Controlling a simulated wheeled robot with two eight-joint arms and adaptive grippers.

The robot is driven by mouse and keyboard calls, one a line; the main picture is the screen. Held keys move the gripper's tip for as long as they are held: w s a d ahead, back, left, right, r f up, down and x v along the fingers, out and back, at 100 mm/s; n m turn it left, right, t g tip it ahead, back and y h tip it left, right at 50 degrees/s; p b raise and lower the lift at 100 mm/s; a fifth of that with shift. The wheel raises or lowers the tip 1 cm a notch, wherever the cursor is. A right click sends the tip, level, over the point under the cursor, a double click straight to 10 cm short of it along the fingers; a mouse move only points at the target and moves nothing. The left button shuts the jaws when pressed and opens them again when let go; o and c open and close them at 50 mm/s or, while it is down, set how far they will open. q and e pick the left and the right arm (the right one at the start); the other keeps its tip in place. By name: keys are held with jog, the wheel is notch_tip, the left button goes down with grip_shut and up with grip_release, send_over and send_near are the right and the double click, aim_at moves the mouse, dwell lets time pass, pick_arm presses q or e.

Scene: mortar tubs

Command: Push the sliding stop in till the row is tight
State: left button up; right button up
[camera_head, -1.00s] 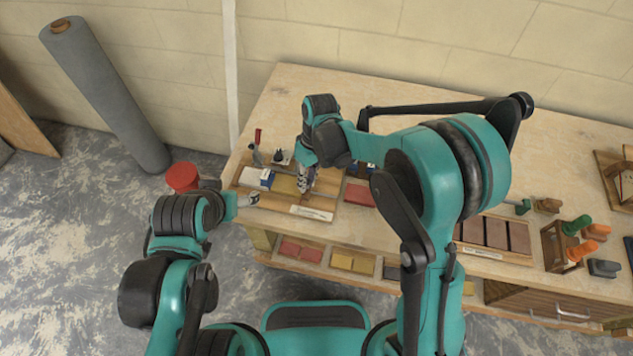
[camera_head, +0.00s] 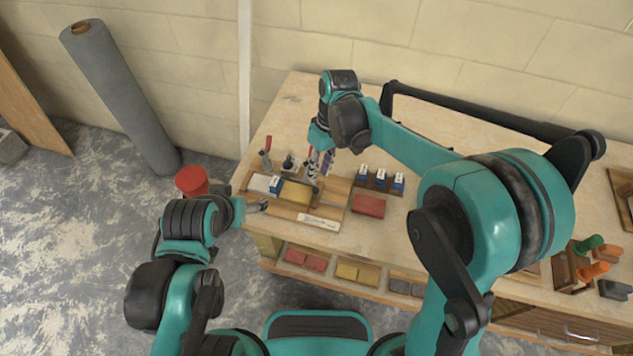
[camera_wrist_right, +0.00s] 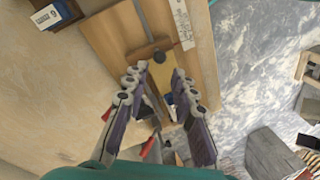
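A wooden jig (camera_head: 279,211) lies on the bench. Its row holds a white block (camera_head: 259,183), a blue-and-white piece (camera_head: 276,184) and a yellow block (camera_head: 295,193). The yellow block also shows in the right wrist view (camera_wrist_right: 162,77). A dark crossbar with a round knob (camera_wrist_right: 159,57), apparently the sliding stop, is beside the yellow block; I cannot tell whether they touch. My right gripper (camera_head: 320,167) is above the row's right end, its fingers apart and empty in the wrist view (camera_wrist_right: 160,79). My left gripper (camera_head: 261,205) is by the jig's left front; its fingers are unclear.
Several blue-and-white tubs (camera_head: 380,180) stand in a rack right of the jig, with a red block (camera_head: 368,205) in front. Red-handled tools (camera_head: 267,151) stand behind the row. A red bucket (camera_head: 192,180) is left of the bench.

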jog(key=shift+w+d+r, duration=0.15)
jog(key=shift+r, duration=0.8)
jog(key=shift+w+d+r, duration=0.1)
jog(key=shift+w+r, duration=0.05)
jog(key=shift+r, duration=0.75)
pick_arm(q)
jog(key=shift+f+b, duration=0.65)
pick_arm(e)
jog(key=s+d+m+t+h, duration=0.1)
jog(key=s+d+m+t, duration=0.7)
jog(key=s+d, duration=0.6)
jog(key=d, duration=0.3)
jog(key=shift+d+r+t+h, duration=0.3)
jog(key=shift+d+r, duration=0.1)
pick_arm(q)
jog(key=shift+c, duration=0.2)
